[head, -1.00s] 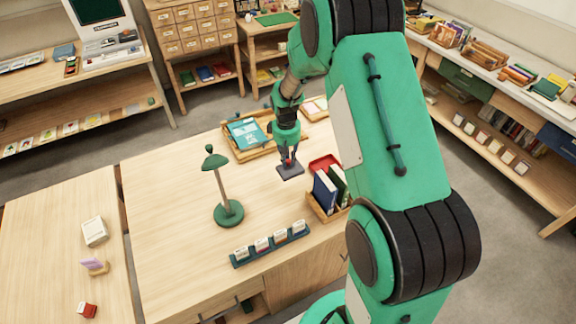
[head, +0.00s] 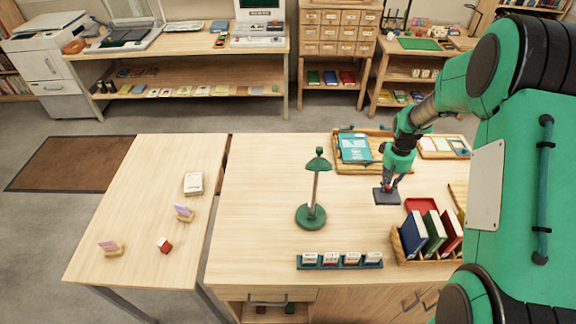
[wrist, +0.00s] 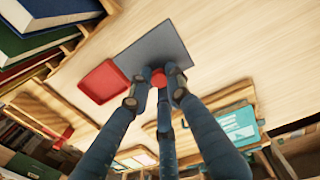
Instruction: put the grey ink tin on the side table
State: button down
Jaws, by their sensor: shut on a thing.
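The grey ink tin (head: 386,197) is a flat, dark grey square with a red knob on top. My gripper (head: 390,186) is shut on the knob, with the tin under its fingers, over the right half of the large desk (head: 265,190). In the wrist view the fingers of my gripper (wrist: 160,82) close around the red knob, and the grey plate of the tin (wrist: 150,52) shows beyond them. I cannot tell whether the tin touches the desk. A lower-looking wooden table (head: 150,195), likely the side table, stands at the left of the desk.
On the left table are a white box (head: 193,184), two card holders (head: 184,213) and a red block (head: 164,245); its middle has bare room. A green lamp (head: 311,215) stands between that table and my gripper. A red tray (head: 421,206) and book rack (head: 430,252) are close by.

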jog(key=shift+w, duration=0.1)
jog(key=w+a+r+n+p, duration=0.1)
jog(key=w+a+n, duration=0.4)
jog(key=a, duration=1.1)
jog(key=w+a+n, duration=0.4)
jog(key=a, duration=1.1)
jog(key=w+a+r+n+p, duration=0.1)
jog(key=w+a+n, duration=0.4)
jog(key=a, duration=1.1)
jog(key=s+a+n+p, duration=0.1)
jog(key=s+a+n, duration=0.2)
jog(key=a, duration=1)
jog(key=s+a+n, duration=0.4)
jog(key=a, duration=0.8)
jog(key=s+a+f+n, duration=0.1)
jog(key=s+a+n, duration=0.2)
jog(key=s+a, duration=0.4)
jog(key=s+a+n+y+p, duration=0.1)
jog(key=s+a+n, duration=0.2)
jog(key=s+a, duration=0.4)
jog(key=a, duration=0.8)
jog(key=shift+s+a+f, duration=0.15)
jog(key=shift+s+f, duration=0.2)
notch_tip(320, 180, down, 6)
